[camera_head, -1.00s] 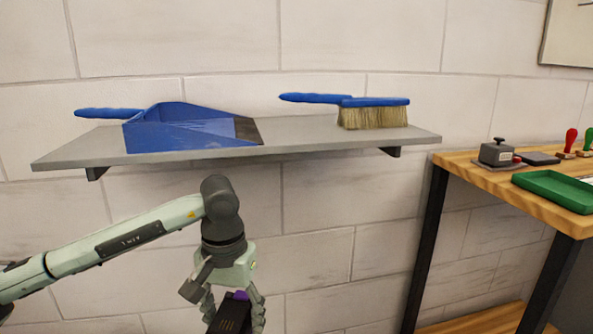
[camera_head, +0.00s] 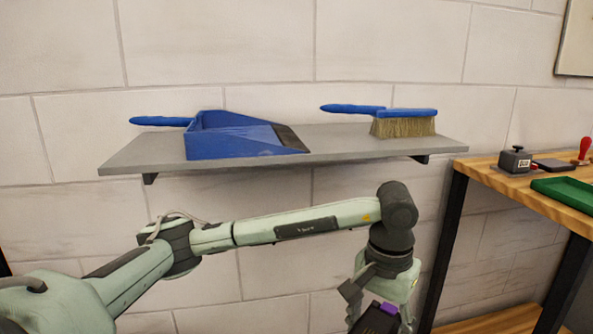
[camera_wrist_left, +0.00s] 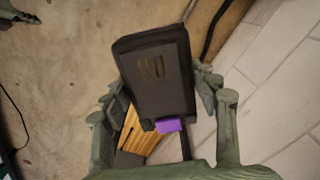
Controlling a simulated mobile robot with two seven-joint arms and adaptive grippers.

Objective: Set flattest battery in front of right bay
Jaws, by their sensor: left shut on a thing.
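My left gripper (camera_head: 385,309) is at the bottom of the head view, in front of the wall and below the shelf. It is shut on a black battery (camera_head: 373,322) with a purple patch on it. In the left wrist view the dark battery (camera_wrist_left: 158,65) sits between the two fingers, and its purple part (camera_wrist_left: 169,125) is near the gripper's base. No bay and no other battery is in view.
A grey wall shelf (camera_head: 330,142) holds a blue dustpan (camera_head: 230,137) and a blue brush (camera_head: 405,122). Bare floor (camera_wrist_left: 60,80) lies below the gripper.

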